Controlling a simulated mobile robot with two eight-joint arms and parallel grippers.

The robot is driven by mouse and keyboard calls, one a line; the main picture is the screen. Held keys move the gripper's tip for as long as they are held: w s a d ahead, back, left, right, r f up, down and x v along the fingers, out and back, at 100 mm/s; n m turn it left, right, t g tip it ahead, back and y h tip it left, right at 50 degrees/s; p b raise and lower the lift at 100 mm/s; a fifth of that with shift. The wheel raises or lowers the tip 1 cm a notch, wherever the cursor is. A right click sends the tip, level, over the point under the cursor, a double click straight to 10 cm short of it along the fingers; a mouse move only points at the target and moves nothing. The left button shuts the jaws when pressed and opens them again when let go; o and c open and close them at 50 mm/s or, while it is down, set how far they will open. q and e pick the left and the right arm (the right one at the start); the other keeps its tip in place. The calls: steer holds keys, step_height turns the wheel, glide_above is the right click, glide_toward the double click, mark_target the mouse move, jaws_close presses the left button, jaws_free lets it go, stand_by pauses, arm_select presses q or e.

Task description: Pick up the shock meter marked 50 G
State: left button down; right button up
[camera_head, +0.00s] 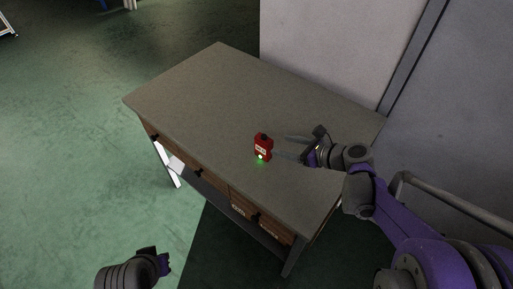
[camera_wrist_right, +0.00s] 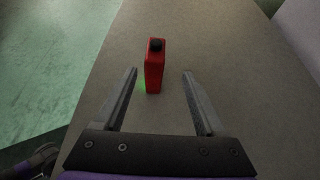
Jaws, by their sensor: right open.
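The shock meter (camera_head: 263,147) is a small red box with a black top knob, a pale label and a green light near its base. It stands upright on the grey table; its marking is too small to read. My right gripper (camera_head: 287,146) is open beside it, to its right in the head view. In the right wrist view the meter (camera_wrist_right: 154,68) stands just beyond and between the two open fingertips (camera_wrist_right: 160,72), not touching either. My left gripper (camera_head: 163,262) shows only in part at the bottom left, away from the table; its jaws cannot be made out.
The grey-topped table (camera_head: 215,85) has wooden drawers (camera_head: 205,180) along its front and is otherwise bare. A pale wall panel (camera_head: 325,45) stands behind its far right side. Green floor (camera_head: 70,130) lies open to the left.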

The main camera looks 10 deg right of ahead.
mark_target(264, 141)
steer(key=x, duration=0.3)
steer(key=w+a, duration=0.1)
steer(key=w+a+f, duration=0.1)
steer(key=w+a, duration=0.1)
steer(key=shift+a+f, duration=0.1)
steer(key=shift+a, duration=0.05)
steer(key=shift+w+a+f, duration=0.25)
steer(key=shift+w, duration=0.05)
jaws_close()
